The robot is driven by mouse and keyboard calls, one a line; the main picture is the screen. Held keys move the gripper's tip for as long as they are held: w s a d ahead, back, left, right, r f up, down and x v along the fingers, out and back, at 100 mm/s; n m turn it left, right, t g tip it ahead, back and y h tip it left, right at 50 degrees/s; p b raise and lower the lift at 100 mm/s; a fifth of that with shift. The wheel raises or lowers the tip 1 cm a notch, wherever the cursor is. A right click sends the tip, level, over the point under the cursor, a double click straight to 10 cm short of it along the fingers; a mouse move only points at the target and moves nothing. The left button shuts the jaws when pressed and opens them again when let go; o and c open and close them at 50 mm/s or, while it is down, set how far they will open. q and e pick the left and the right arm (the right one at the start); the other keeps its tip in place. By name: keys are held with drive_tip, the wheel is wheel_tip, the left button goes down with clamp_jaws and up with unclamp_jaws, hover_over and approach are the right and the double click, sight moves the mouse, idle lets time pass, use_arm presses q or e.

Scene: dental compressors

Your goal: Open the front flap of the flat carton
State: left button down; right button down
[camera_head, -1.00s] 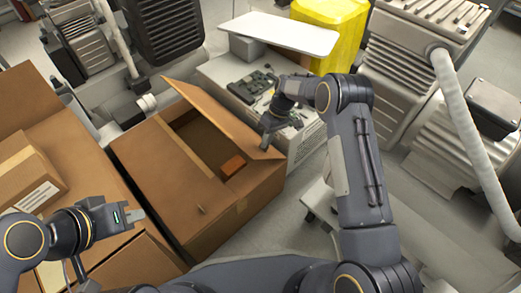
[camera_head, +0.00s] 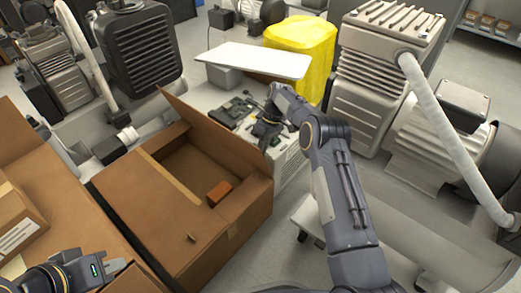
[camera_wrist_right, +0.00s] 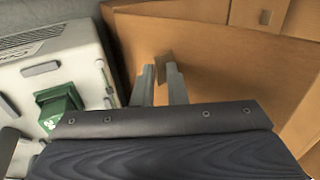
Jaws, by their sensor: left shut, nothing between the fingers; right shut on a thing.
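The flat carton (camera_head: 185,242) is a brown cardboard box left of centre in the head view. Its top is partly open, and a reddish-brown block (camera_head: 219,192) shows inside. A raised flap (camera_head: 215,138) stands tilted along its far right side. My right gripper (camera_head: 264,147) is at this flap's outer side. In the right wrist view its fingers (camera_wrist_right: 161,85) are shut on a small brown tab (camera_wrist_right: 168,72) at the cardboard face. My left gripper (camera_head: 117,266) is shut and empty at the lower left, low in the picture, apart from the flap.
Larger brown boxes (camera_head: 65,210) stand close on the left.

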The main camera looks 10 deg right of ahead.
drive_tip(key=shift+s+d+f, duration=0.1)
drive_tip(key=shift+d+f, duration=0.1)
drive_tip(key=shift+f, duration=0.35)
drive_tip(key=shift+s+d+f, duration=0.1)
drive_tip(key=shift+d+f, duration=0.05)
drive_tip(key=shift+f, duration=0.4)
drive_tip(key=c, duration=1.6)
unclamp_jaws()
drive_tip(key=shift+w+f, duration=0.1)
drive_tip(key=shift+f, duration=0.05)
drive_tip(key=p+v, duration=0.1)
drive_tip(key=v, duration=0.1)
drive_tip(key=p+v, duration=0.1)
drive_tip(key=v, duration=0.4)
drive_tip(key=shift+a+p, duration=0.4)
drive_tip(key=shift+c, duration=0.2)
drive_tip(key=shift+v, duration=0.95)
drive_tip(key=shift+a, duration=0.15)
